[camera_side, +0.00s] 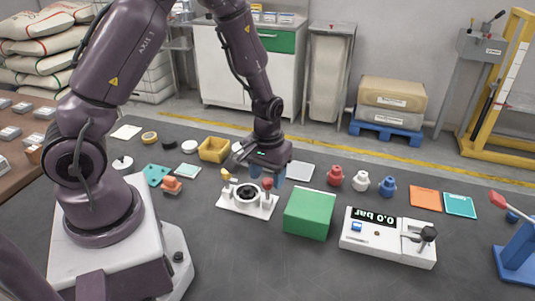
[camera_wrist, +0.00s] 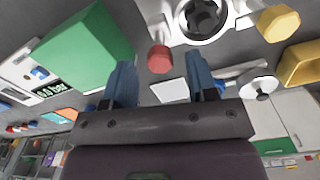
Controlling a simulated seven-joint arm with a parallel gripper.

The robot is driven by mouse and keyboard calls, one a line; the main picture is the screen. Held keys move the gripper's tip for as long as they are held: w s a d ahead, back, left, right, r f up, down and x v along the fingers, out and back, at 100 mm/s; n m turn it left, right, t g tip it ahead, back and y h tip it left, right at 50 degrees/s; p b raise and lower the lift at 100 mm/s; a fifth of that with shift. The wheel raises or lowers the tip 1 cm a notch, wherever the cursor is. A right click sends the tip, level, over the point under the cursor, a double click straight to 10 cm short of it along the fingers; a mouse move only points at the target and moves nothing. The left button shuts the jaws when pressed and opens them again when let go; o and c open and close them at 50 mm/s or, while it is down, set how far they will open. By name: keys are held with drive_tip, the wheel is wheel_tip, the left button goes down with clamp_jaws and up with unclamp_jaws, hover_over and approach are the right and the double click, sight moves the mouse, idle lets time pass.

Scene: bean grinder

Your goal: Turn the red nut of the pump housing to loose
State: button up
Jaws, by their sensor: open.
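The pump housing (camera_side: 232,203) is a white block with a dark round bore, left of the green box in the side view. It also shows at the top of the wrist view (camera_wrist: 234,22). The red nut (camera_side: 267,184) sits at its right corner. In the wrist view the red nut (camera_wrist: 160,58) appears between my two blue fingertips, with a gap on each side. My gripper (camera_side: 262,173) is open, pointing down just over the nut; the nut's depth between the fingers is hard to tell. A yellow nut (camera_side: 227,174) sits at the housing's far left corner.
A green box (camera_side: 309,213) stands close to the right of the housing. Beyond it is a white gauge panel (camera_side: 388,238) reading 0.0 bar. Red, white and blue knobs (camera_side: 361,183) stand behind. A yellow bin (camera_side: 214,149) is behind left. The table in front is clear.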

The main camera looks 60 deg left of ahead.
sight(267, 180)
wheel_tip(267, 180, up, 12)
idle(0.3)
drive_tip(key=s+d+r+m+t, duration=0.2)
drive_tip(key=s+d+r+m, duration=0.1)
drive_tip(key=s+r, duration=0.3)
drive_tip(key=s+d+r+m+t, duration=0.3)
drive_tip(key=s+r, duration=0.4)
drive_tip(key=r, duration=0.1)
drive_tip(key=shift+r+m+t, duration=0.3)
drive_tip(key=shift+r, duration=0.1)
idle(1.3)
